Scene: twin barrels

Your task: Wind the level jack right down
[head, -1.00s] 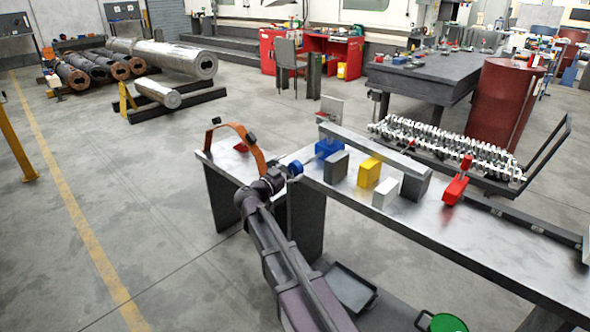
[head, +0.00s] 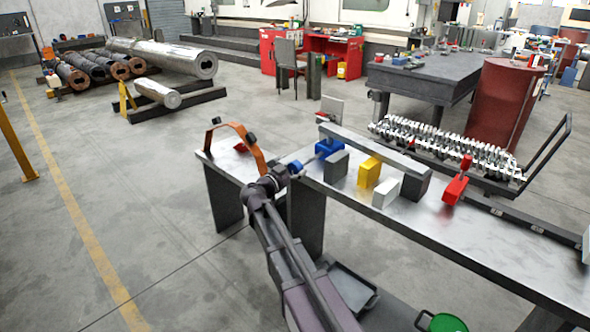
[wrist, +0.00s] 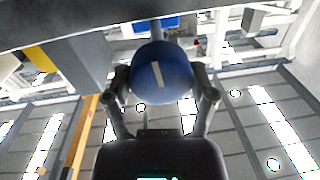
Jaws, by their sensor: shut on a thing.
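The level jack (head: 328,149) is a blue body on the bench, under the left end of a long grey beam (head: 375,148). Its round blue knob (head: 295,168) faces my arm at the bench's near left edge. In the wrist view the knob (wrist: 163,82) fills the space between my two fingers and bears a short, slightly tilted white mark. My gripper (head: 284,174) is shut on the knob, one finger on each side. In the wrist view my gripper (wrist: 163,92) partly frames it. The jack's screw is hidden.
On the bench (head: 500,262) stand a dark grey block (head: 339,164), a yellow block (head: 369,172), a light grey block (head: 385,193) and a red piece (head: 456,188). An orange arch (head: 238,134) stands left of my gripper. Open floor lies to the left.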

